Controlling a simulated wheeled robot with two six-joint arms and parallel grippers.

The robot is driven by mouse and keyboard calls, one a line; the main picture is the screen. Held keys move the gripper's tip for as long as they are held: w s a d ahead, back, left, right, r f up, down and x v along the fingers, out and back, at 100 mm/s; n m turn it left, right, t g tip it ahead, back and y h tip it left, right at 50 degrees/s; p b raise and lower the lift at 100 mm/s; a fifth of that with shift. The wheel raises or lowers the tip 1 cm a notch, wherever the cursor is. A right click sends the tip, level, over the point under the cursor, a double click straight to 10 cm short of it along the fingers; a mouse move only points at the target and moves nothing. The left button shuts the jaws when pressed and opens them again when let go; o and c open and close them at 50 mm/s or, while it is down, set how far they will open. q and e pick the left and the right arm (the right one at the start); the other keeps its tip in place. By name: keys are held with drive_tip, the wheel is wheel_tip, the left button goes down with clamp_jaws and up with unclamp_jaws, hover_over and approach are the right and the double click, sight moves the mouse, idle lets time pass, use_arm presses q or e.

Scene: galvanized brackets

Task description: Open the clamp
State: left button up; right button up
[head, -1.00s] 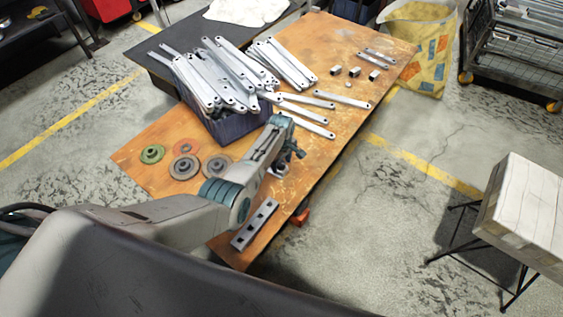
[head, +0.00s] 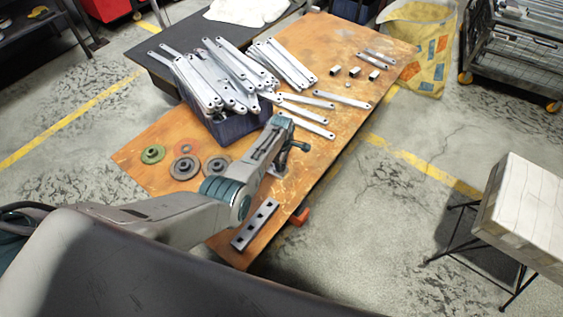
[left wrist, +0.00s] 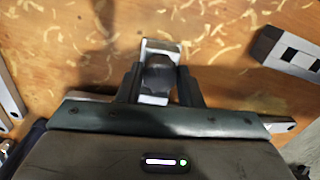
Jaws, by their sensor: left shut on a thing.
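A small silvery metal piece (left wrist: 160,46) with a dark middle stands between the fingers in the left wrist view; it seems to be the clamp, though its full shape is hidden. My left gripper (left wrist: 158,80) is shut on this piece, one dark finger on each side. In the head view the hand is over the near right part of the wooden table, close to its edge, and my wrist mostly hides the fingertips. Part of the held piece shows pale below the hand (head: 281,169). My right gripper is not in view.
A slotted metal bar (head: 255,224) lies nearby on the wooden table (head: 225,249). An orange part (head: 300,217) sticks out at the table's right edge. A dark bin (head: 243,127) full of metal strips and several discs stand left of the hand.

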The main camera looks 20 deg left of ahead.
use_arm(q)
drive_tip(key=n, duration=0.6)
drive_tip(key=shift+p, duration=0.3)
drive_tip(key=n, duration=0.7)
drive_tip(key=shift+n, duration=0.4)
drive_tip(key=o, duration=0.9)
